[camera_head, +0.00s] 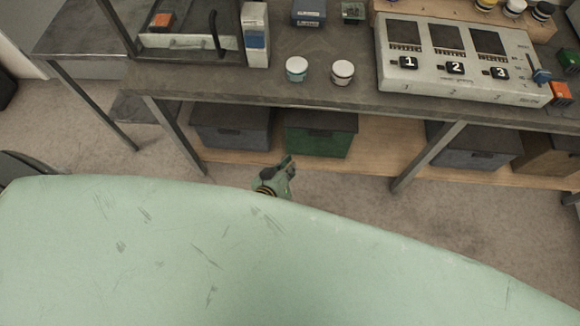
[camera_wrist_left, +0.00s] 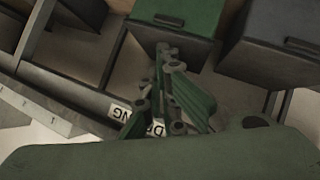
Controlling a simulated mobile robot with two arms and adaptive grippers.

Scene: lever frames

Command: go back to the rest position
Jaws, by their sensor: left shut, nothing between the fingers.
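My left gripper (camera_head: 287,166) shows in the head view just past the edge of my green body, in front of the workbench and above the floor. It is small there and partly hidden by the body. In the left wrist view, its fingers (camera_wrist_left: 163,62) are together, with nothing between them. They point toward the storage boxes under the bench. My right gripper does not show in either view.
The workbench (camera_head: 318,75) carries two jars (camera_head: 296,69) (camera_head: 342,72) and a numbered panel (camera_head: 455,60). Below it stand a green box (camera_head: 320,134) and a grey box (camera_head: 232,126). A bench leg (camera_head: 428,158) stands to the right. Open floor (camera_head: 350,190) lies between my body and the bench.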

